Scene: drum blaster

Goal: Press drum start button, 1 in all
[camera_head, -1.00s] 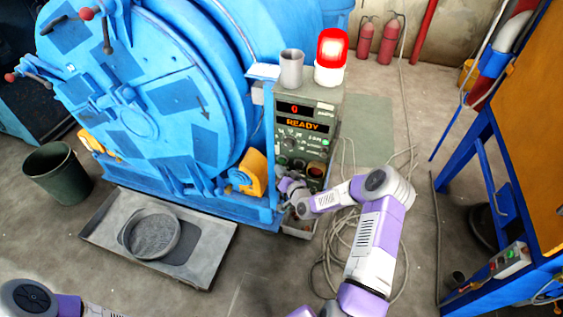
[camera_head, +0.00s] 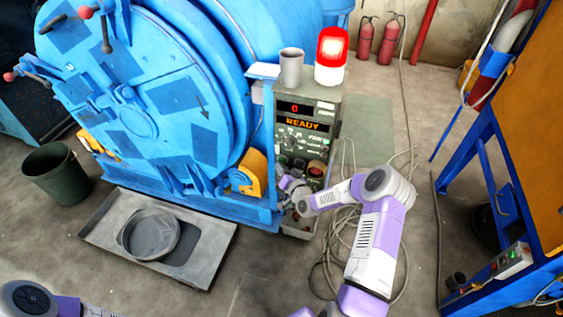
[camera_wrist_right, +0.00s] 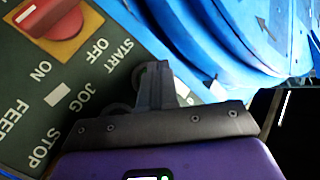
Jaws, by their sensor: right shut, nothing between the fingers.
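The grey-green control box (camera_head: 307,106) stands beside the blue drum (camera_head: 140,110). Its displays (camera_head: 303,124) show a red 0 and READY in orange. My right gripper (camera_head: 285,182) is low at the front left of the box. In the right wrist view its fingers (camera_wrist_right: 154,82) are shut and empty, with their tips over the panel (camera_wrist_right: 60,105) close to the START label (camera_wrist_right: 118,62). My left gripper is not in view.
A red knob (camera_wrist_right: 52,25) sits on the panel near the tips. A red beacon (camera_head: 331,52) and a metal cup (camera_head: 291,68) stand on top of the box. Loose cable (camera_head: 340,235) lies on the floor. A blue frame (camera_head: 500,190) is at the right.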

